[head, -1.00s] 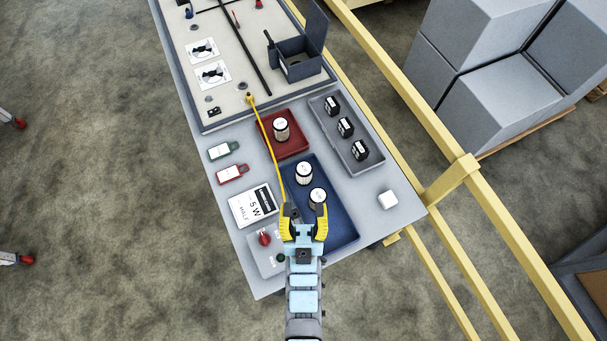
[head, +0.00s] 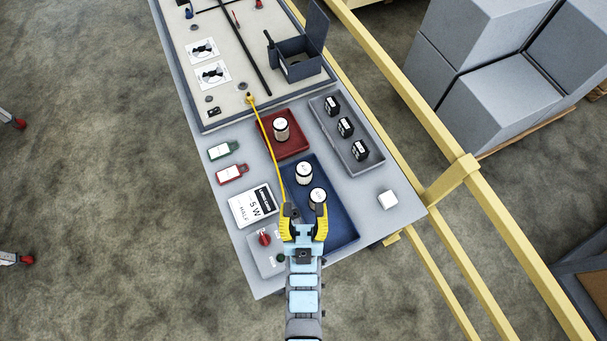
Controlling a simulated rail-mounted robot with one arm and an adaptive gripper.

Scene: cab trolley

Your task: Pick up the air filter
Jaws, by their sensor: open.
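Several white cylinders with dark tops or bases look like air filters. One filter (head: 304,173) stands in the blue tray (head: 343,231). A second filter (head: 317,196) stands in the same tray, just beyond my gripper. A third filter (head: 281,129) stands in the red tray (head: 292,151). My gripper (head: 304,211) is open, with yellow fingers over the near end of the blue tray. Its right fingertip overlaps the second filter in the picture. I cannot tell whether they touch. Nothing shows held between the fingers.
A grey tray (head: 326,112) holds several black blocks. An open dark box (head: 300,70) stands on the far panel. A yellow cord (head: 268,139) runs towards my gripper. Green and red tags, a card and a red knob (head: 264,239) lie left.

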